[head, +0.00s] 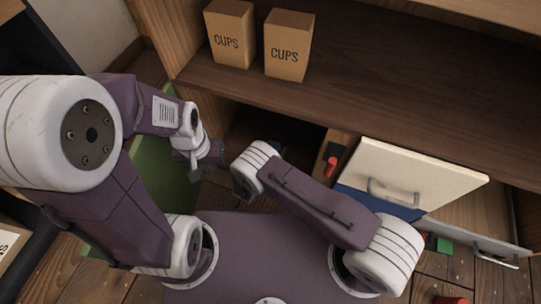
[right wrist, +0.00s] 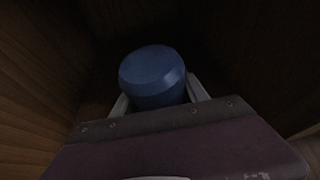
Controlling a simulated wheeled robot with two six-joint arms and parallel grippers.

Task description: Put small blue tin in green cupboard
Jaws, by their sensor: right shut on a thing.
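The small blue tin (right wrist: 153,76) is between the two fingers of my right gripper (right wrist: 158,95) in the right wrist view, with dark wooden walls around it. The gripper is shut on it. In the head view my right forearm reaches toward a dark opening under the counter, and the right gripper and tin are hidden there. The green cupboard's door (head: 155,190) stands open at the left of that opening, partly behind my left arm. My left gripper (head: 208,155) is beside the door; its fingers are too small and dark to read.
Two boxes marked CUPS (head: 230,35) (head: 288,45) stand on the wooden shelf (head: 390,95) above the opening. At the right, a cream panel with a handle (head: 425,175) and another handled front (head: 490,255) stick out. A small red item (head: 330,166) shows beside the opening.

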